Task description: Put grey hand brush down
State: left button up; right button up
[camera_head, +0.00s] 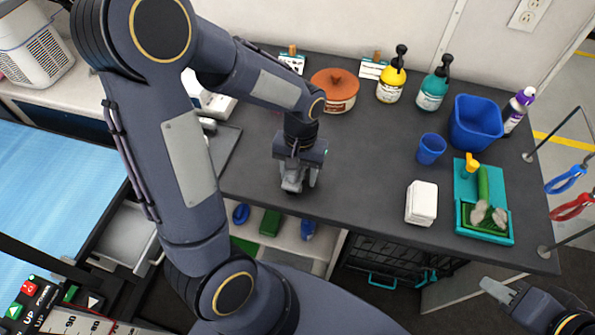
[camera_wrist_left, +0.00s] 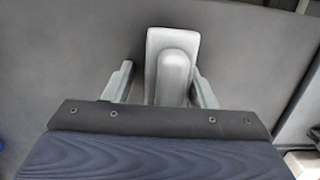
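My left gripper (camera_head: 297,184) is low over the dark table (camera_head: 355,190), near its front edge. In the left wrist view the grey hand brush (camera_wrist_left: 172,68) lies between the two fingers of this gripper (camera_wrist_left: 162,85). A gap shows between the brush and the left finger, and the right finger is very close to it, so the gripper looks open around the brush. The brush's lower end is hidden by the gripper body. My right gripper (camera_head: 500,290) is at the bottom right, off the table; its fingertips are too unclear to judge.
A lidded brown pot (camera_head: 335,92), yellow bottle (camera_head: 391,80), teal bottle (camera_head: 433,90), blue bin (camera_head: 475,125), blue cup (camera_head: 431,149), white stack (camera_head: 421,203) and green tray (camera_head: 483,235) stand on the table. The table between my left gripper and the white stack is clear.

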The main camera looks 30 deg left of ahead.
pick_arm(q)
jog(key=shift+s+a+f, duration=0.3)
jog(key=shift+s+f, duration=0.05)
jog(key=shift+f, duration=0.15)
jog(key=shift+r, duration=0.15)
jog(key=r, duration=0.2)
jog(key=w+r+p, duration=0.1)
jog(key=shift+a+r, duration=0.2)
jog(key=shift+a, duration=0.15)
jog(key=r, duration=0.5)
jog(key=w+r, duration=0.1)
jog(key=r, duration=0.2)
jog(key=shift+w+r, duration=0.1)
jog(key=shift+r, duration=0.4)
jog(key=shift+s+r, duration=0.2)
jog(key=shift+r, duration=0.15)
jog(key=s+d+r+m+t+h, duration=0.1)
jog(key=s+r+t+h, duration=0.1)
jog(key=s+t, duration=0.5)
jog(key=s+h, duration=0.1)
jog(key=s, duration=0.4)
jog(key=shift+s+d+r, duration=0.15)
jog(key=shift+s+d, duration=0.1)
